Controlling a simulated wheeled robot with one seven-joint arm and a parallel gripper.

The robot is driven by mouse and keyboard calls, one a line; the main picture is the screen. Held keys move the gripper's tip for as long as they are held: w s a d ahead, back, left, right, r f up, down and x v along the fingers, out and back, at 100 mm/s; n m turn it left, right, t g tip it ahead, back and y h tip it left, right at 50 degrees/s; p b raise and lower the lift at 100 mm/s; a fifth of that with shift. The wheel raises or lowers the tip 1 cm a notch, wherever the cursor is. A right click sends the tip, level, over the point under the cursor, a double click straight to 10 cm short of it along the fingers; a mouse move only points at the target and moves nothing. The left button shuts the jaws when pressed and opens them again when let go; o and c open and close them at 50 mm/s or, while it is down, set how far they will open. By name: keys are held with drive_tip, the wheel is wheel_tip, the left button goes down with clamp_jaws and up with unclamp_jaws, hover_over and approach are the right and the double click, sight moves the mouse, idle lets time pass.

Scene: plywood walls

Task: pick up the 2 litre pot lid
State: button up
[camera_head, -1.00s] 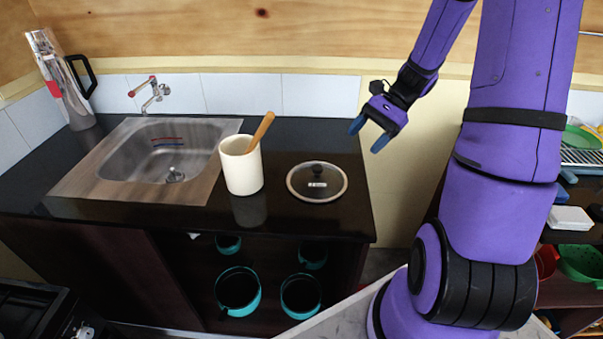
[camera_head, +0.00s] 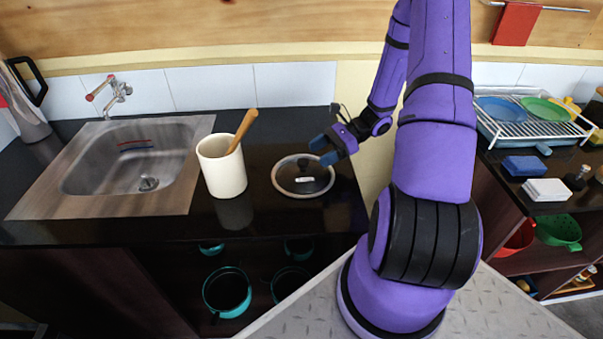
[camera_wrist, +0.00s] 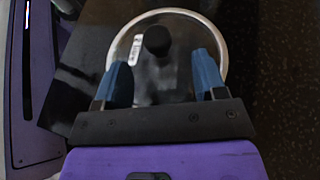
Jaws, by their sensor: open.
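The pot lid (camera_head: 303,176) is a round glass lid with a metal rim and a black knob. It lies flat on the black counter, right of the white crock. My gripper (camera_head: 323,151) is open, with blue fingertips, above the counter at the lid's upper right side. In the wrist view the lid (camera_wrist: 168,12) shows between and beyond the fingers of my gripper (camera_wrist: 160,75). The black knob (camera_wrist: 157,41) appears ahead of the gap between the fingertips, not between them. The near part of the lid is hidden by my gripper.
A white crock (camera_head: 222,170) with a wooden spoon (camera_head: 243,130) stands left of the lid. A sink (camera_head: 130,165) is farther left. Teal pots (camera_head: 227,291) sit on the shelf below. A dish rack (camera_head: 530,125) stands on the right counter.

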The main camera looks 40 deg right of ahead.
sight(302, 161)
drive_tip(key=shift+x, duration=3.15)
drive_tip(key=shift+s+a+r, duration=0.1)
drive_tip(key=shift+s+r, duration=0.05)
drive_tip(key=c, duration=1.1)
